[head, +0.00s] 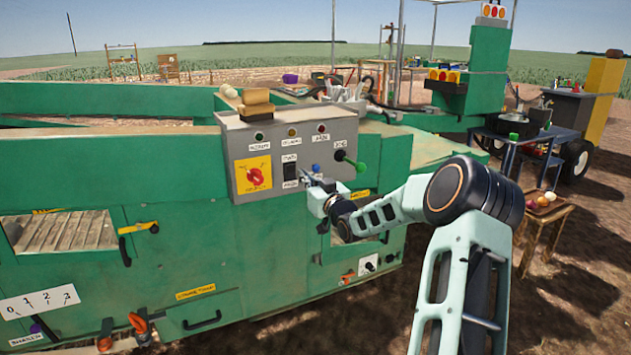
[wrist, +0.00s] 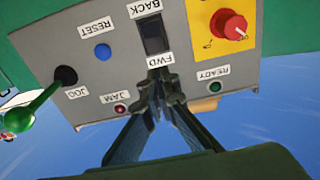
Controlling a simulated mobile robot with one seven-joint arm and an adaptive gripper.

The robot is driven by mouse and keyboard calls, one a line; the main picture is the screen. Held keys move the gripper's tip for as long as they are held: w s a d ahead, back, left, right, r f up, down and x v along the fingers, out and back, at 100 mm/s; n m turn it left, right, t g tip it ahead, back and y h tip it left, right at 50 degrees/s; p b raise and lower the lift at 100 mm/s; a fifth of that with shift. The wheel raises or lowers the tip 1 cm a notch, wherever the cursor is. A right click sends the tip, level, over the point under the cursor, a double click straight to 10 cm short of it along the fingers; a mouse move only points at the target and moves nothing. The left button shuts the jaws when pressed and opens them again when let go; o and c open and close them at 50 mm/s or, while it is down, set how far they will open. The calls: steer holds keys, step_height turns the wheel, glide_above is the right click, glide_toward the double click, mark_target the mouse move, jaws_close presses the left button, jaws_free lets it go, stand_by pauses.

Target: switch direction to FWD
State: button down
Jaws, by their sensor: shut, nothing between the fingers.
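The direction switch (head: 290,171) is a dark rocker on the front of the grey control box (head: 240,140). In the wrist view, where the labels are upside down, the switch (wrist: 155,38) lies between the BACK label (wrist: 146,8) and the FWD label (wrist: 161,58). My gripper (head: 307,179) is shut and empty in front of the box, just right of the switch in the head view. In the wrist view my gripper's fingertips (wrist: 159,76) overlap the edge of the FWD label. I cannot tell whether they touch the panel, or which way the rocker is tilted.
A red knob on a yellow plate (head: 254,175) is left of the switch. A blue RESET button (wrist: 102,52) and the green-tipped JOG lever (head: 352,161) are on the other side. Indicator lamps (head: 291,132) line the top. The green machine body (head: 150,255) surrounds the box.

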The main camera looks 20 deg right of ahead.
steer(key=s, duration=0.4)
steer(key=s+r, duration=0.1)
steer(key=shift+s+d+p, duration=0.15)
steer(key=shift+s+p, duration=0.25)
